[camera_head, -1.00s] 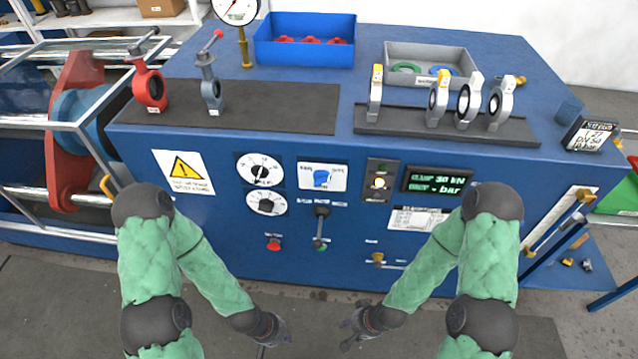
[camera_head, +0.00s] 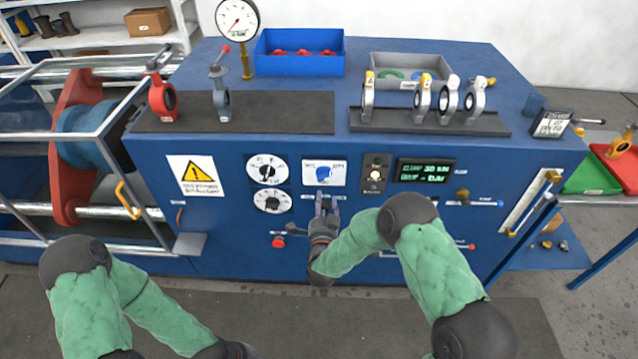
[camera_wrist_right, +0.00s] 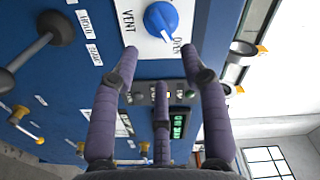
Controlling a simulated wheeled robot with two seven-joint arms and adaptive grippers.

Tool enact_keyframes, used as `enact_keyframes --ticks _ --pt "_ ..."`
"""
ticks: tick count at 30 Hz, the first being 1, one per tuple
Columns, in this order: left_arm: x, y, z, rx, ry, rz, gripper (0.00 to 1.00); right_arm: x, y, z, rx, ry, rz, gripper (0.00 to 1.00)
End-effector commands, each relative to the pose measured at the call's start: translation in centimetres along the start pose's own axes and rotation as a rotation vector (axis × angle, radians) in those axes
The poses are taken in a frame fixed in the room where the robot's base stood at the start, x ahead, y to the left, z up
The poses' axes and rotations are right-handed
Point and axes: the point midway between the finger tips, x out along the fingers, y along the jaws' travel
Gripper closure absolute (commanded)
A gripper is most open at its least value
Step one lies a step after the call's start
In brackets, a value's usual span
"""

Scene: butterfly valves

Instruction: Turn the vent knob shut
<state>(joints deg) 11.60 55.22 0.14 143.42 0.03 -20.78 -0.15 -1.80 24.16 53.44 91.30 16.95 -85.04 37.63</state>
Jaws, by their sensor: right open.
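The blue vent knob (camera_head: 323,174) sits on a white label plate on the front panel of the blue bench. In the right wrist view the knob (camera_wrist_right: 161,19) is at the top, with VENT printed left of it and OPEN below right. My right gripper (camera_head: 327,198) points up at the panel just below the knob. In the wrist view its fingers (camera_wrist_right: 160,62) are spread, with nothing between them, apart from the knob. My left gripper (camera_head: 232,350) is at the bottom edge, partly cut off, its fingers unclear.
Two dials (camera_head: 267,168) are left of the knob; a switch plate (camera_head: 376,174) and green display (camera_head: 425,171) are right. A black lever (camera_wrist_right: 40,40) stands out near the gripper in the wrist view. Valves (camera_head: 447,100) stand on the bench top. A red knob (camera_head: 278,242) is lower left.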

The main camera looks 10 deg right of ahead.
Motion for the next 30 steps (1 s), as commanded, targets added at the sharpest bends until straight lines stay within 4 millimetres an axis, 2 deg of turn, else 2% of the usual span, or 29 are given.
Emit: enact_keyframes --ticks 9,15,21,30 --pt "0.8 -0.3 0.0 0.0 0.0 0.0 1.0 5.5 0.2 0.1 -0.001 -0.001 0.001 0.55" --pt "1.2 -0.4 0.0 0.0 0.0 0.0 1.0 8.2 0.2 0.1 -0.003 -0.003 0.001 0.55" --pt "1.3 -0.5 0.0 0.0 0.0 0.0 1.0 9.6 0.1 0.1 -0.003 -0.004 0.001 0.55" --pt "1.3 -0.5 0.0 0.0 0.0 0.0 1.0 9.7 0.1 0.1 -0.003 -0.004 0.002 0.55"
